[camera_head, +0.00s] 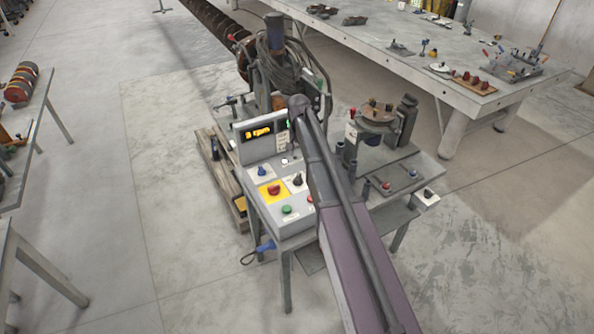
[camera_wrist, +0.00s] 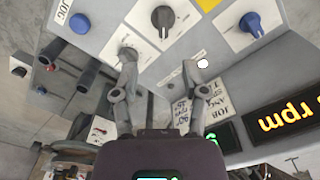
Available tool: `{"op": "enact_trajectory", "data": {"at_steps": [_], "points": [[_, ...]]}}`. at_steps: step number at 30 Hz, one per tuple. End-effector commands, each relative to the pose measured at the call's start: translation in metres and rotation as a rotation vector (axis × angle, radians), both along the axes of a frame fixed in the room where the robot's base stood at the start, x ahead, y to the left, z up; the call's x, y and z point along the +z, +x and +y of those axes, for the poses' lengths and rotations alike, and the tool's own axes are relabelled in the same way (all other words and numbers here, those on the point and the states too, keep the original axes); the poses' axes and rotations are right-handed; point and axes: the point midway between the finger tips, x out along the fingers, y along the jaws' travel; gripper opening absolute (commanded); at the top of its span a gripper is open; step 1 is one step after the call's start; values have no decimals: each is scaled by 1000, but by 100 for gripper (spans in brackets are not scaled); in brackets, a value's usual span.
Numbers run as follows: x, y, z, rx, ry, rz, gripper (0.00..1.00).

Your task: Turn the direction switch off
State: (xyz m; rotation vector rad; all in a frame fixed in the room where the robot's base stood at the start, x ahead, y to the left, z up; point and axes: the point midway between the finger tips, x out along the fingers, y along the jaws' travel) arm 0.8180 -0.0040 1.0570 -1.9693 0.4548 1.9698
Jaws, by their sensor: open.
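The control panel (camera_head: 272,215) stands in the middle of the head view. It carries a blue knob (camera_head: 262,172), a black knob (camera_head: 298,181) and a red knob (camera_head: 273,190) on a yellow plate. No label names the direction switch legibly, so I cannot tell which control it is. In the wrist view the panel appears upside down, with the black knob (camera_wrist: 162,18) and blue knob (camera_wrist: 252,24) beyond my fingers. My gripper (camera_wrist: 160,75) is open and empty over the panel. Its left fingertip overlaps a grey knob (camera_wrist: 127,53); contact is unclear. My arm hides the gripper in the head view.
An amber display (camera_head: 258,133) tops the panel. A white round button (camera_wrist: 203,63) is beside the right fingertip. A blue jog control (camera_wrist: 79,23) is at the left. Hoses (camera_head: 283,70) and a machine (camera_head: 377,120) stand close by. A large table (camera_head: 400,62) is behind.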

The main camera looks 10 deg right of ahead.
Motion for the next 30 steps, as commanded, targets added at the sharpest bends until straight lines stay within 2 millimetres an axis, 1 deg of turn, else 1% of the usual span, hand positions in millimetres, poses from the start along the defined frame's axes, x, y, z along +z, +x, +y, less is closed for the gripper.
{"op": "enact_trajectory", "data": {"at_steps": [1, 3, 17, 23, 30], "points": [[4, 8, 0, -8, 0, 0, 57], [5, 11, 0, -15, 0, 0, 57], [3, 11, 1, -17, 0, 0, 57], [-3, 11, 1, -16, 0, 0, 57], [-18, 11, 2, -16, 0, 0, 57]]}}
